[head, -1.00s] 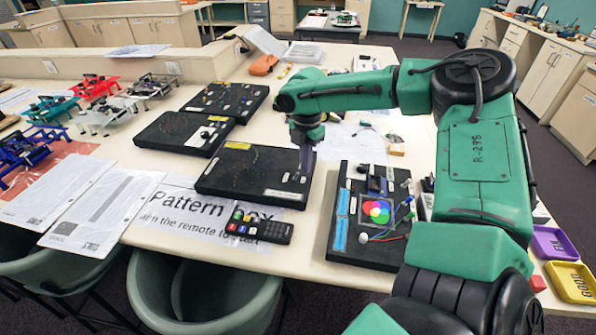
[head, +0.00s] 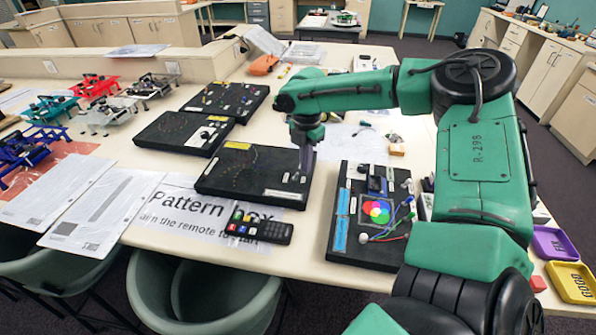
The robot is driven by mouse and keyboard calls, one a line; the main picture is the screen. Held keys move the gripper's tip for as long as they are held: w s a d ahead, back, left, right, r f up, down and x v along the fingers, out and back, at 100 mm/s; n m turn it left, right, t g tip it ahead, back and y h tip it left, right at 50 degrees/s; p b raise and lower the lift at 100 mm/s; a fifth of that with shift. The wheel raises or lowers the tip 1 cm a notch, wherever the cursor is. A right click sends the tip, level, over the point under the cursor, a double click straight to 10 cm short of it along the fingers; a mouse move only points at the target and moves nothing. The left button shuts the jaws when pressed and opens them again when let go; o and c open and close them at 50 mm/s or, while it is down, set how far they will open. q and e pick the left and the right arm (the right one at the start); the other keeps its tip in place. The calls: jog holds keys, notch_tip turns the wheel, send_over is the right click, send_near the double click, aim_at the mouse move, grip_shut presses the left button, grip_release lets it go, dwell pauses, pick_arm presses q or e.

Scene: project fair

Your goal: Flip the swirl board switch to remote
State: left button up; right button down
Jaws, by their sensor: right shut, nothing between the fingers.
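The nearest black board (head: 245,178), with a yellow label and a faint ring of dots, is under my right gripper. My right gripper (head: 303,172) is shut and empty, pointing down at the right end of this board, close to the small switch area (head: 287,178). Whether the fingertips touch a switch, and which way it is set, is too small to tell. The middle board (head: 183,133) and the far board (head: 228,100) lie behind it to the left. My left gripper is not in view.
A remote (head: 259,228) lies on the "Pattern box" sheet (head: 185,204) in front. A black board with coloured discs and wires (head: 345,245) lies to the right, close to my arm. Small coloured stands (head: 95,88) and printed sheets (head: 98,210) fill the left side.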

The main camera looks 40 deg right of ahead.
aim_at(300, 179)
jog(key=shift+f, duration=0.15)
jog(key=shift+f+b, duration=0.95)
jog(key=shift+f, duration=0.6)
jog(key=shift+w+a, duration=0.35)
jog(key=shift+w, duration=0.05)
jog(key=shift+w+a, duration=0.1)
jog(key=shift+w, duration=0.15)
notch_tip(300, 179, up, 7)
jog(key=p, duration=0.6)
jog(key=shift+s+d, duration=0.2)
jog(key=shift+s, duration=0.1)
